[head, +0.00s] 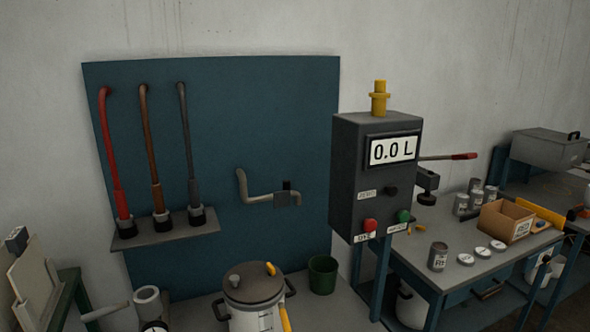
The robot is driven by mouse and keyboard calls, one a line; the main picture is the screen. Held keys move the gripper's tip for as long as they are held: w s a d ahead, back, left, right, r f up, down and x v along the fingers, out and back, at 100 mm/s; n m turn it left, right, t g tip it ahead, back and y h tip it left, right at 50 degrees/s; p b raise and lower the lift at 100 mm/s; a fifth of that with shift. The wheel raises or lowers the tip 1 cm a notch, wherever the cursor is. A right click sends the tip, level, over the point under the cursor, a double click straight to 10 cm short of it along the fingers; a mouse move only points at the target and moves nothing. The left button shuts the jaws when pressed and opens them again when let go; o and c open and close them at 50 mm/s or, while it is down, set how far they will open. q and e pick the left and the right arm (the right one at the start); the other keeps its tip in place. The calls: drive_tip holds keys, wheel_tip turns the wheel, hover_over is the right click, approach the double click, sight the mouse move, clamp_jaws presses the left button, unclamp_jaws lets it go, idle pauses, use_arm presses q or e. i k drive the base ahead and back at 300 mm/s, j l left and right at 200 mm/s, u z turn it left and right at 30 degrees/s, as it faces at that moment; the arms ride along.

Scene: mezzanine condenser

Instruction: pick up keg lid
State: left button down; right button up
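A metal keg (255,318) stands at the bottom centre, cut off by the lower picture edge. Neither of my grippers is in view.
A green cup (322,274) stands right of the keg. A grey meter box (376,180) reading 0.0 L stands further right. The workbench (440,283) holds cans, small discs and a cardboard box (507,221). Hoses hang on a blue panel (240,130) behind.

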sight(248, 283)
drive_tip(key=i+l+u, duration=0.15)
drive_tip(key=i+l, duration=0.45)
drive_tip(key=i+l+u, duration=0.15)
drive_tip(key=i+l, duration=0.35)
drive_tip(key=l, duration=0.15)
